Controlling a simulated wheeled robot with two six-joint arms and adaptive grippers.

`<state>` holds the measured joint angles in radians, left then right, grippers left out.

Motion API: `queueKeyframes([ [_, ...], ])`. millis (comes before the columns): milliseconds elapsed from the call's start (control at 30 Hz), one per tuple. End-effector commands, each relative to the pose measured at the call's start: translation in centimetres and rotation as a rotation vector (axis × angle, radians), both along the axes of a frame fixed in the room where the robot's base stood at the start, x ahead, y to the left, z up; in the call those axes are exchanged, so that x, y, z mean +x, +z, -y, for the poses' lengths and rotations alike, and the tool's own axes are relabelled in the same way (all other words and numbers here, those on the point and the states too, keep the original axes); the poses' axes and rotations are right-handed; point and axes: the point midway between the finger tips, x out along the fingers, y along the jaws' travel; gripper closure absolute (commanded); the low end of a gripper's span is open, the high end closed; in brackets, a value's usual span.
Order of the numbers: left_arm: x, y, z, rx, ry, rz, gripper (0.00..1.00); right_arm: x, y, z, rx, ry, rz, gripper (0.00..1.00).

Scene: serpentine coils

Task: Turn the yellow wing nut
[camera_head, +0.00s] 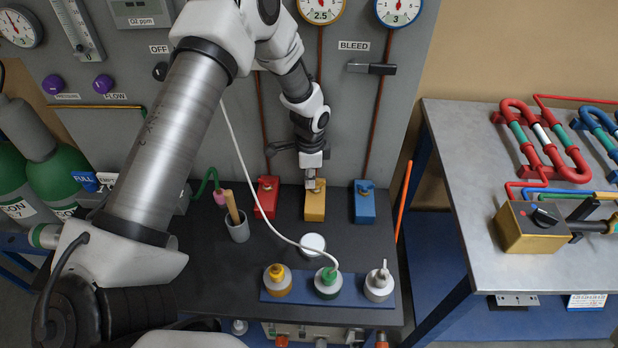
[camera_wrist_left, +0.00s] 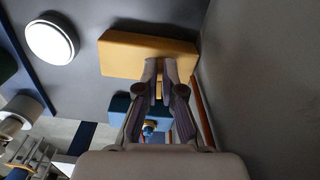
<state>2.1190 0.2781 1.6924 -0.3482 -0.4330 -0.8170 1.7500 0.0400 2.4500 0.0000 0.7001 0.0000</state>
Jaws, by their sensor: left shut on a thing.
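The yellow block (camera_head: 315,207) stands on the dark bench between a red block and a blue block. My left gripper (camera_head: 311,182) comes down from above onto the top of the yellow block. It is shut on the yellow wing nut, which is mostly hidden by the fingers. In the left wrist view, the two fingers (camera_wrist_left: 160,72) close in over the yellow block (camera_wrist_left: 125,55), and a small yellow part (camera_wrist_left: 159,90) shows between them. How far the wing nut is turned cannot be told. My right gripper is not in view.
The red block (camera_head: 266,198) and blue block (camera_head: 365,203) stand close on either side. In front are a white-lidded jar (camera_head: 313,245), a cup with sticks (camera_head: 237,228) and a blue tray (camera_head: 300,298) of bottles. A grey panel (camera_head: 225,130) rises behind.

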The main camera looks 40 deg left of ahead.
Motion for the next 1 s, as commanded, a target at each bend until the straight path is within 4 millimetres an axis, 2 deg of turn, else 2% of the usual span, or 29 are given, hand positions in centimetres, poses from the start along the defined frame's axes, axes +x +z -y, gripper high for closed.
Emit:
queueKeyframes([
  [33, 0.1, 0.0, 0.0, 0.0, 0.0, 0.004, 1.0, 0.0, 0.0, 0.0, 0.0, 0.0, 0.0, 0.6],
  [67, 0.1, 0.0, 0.0, 0.0, 0.001, 0.004, 0.91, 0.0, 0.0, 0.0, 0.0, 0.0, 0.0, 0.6],
  [100, 0.1, 0.0, 0.0, 0.0, 0.001, 0.005, 0.77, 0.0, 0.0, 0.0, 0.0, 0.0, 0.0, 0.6],
  [133, 0.1, 0.0, 0.0, 0.0, 0.001, 0.004, 0.69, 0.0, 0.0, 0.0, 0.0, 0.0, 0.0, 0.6],
  [433, 0.1, 0.1, 0.0, 0.0, 0.001, 0.001, 0.69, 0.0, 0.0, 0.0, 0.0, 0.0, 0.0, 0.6],
  [533, 0.1, 1.0, 0.0, 0.0, 0.001, 0.003, 0.69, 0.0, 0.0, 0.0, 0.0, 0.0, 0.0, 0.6],
  [667, 0.2, 3.6, 0.1, -0.001, 0.001, 0.006, 0.69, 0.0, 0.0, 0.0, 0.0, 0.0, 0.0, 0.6],
  [900, 0.3, 9.6, 0.2, 0.002, 0.0, 0.005, 0.69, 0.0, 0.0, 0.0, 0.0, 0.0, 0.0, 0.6],
  [1000, 0.3, 11.2, 0.2, 0.002, -0.001, 0.004, 0.69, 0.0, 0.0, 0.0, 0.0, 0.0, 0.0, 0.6],
])
